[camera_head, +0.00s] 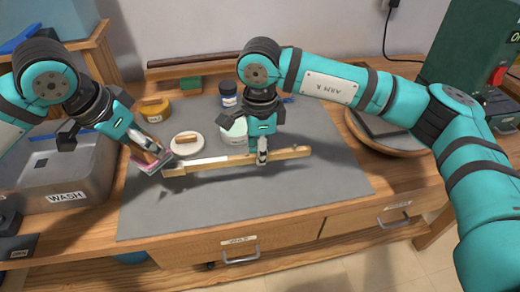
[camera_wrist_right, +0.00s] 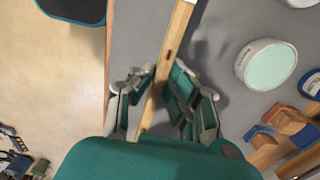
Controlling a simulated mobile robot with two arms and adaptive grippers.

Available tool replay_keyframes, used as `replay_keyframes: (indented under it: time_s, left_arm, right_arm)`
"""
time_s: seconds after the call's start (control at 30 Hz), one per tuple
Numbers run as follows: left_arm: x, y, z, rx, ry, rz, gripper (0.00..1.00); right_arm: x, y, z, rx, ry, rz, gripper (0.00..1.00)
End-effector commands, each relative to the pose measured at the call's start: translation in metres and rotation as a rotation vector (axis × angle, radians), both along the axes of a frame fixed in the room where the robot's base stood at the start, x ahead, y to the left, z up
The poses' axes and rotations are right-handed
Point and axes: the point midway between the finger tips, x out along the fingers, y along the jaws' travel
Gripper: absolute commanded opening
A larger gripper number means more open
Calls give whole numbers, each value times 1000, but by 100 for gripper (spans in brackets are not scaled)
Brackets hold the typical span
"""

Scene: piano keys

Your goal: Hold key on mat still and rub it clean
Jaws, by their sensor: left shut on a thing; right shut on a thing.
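The piano key (camera_head: 290,153), a long pale wooden stick with a white top section towards its left end, lies across the grey mat (camera_head: 300,190). My right gripper (camera_head: 262,157) is shut on the key's wooden part, right of the white section. The right wrist view shows the key (camera_wrist_right: 179,37) running between the fingers of that gripper (camera_wrist_right: 158,88). My left gripper (camera_head: 152,152) is shut on a tilted brown pad with a pink edge (camera_head: 146,165), at the key's left end. I cannot tell whether the pad touches the key.
A white round dish (camera_head: 187,144), a yellow-brown pot (camera_head: 155,110), a pale green-topped tub (camera_head: 235,131) and a dark jar (camera_head: 228,93) stand behind the key. The grey WASH basin (camera_head: 68,175) is at left. The mat's front is clear.

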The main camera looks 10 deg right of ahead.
Motion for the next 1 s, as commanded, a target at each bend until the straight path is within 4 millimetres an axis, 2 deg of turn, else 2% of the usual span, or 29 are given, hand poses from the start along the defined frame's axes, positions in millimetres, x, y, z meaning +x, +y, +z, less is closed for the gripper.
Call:
replay_keyframes:
  time_s: [1.0]
  left_arm:
    - [0, 0, 0, 0, 0, 0, 24]
  right_arm:
    - [0, 0, -52, 0, 0, -1, 0]
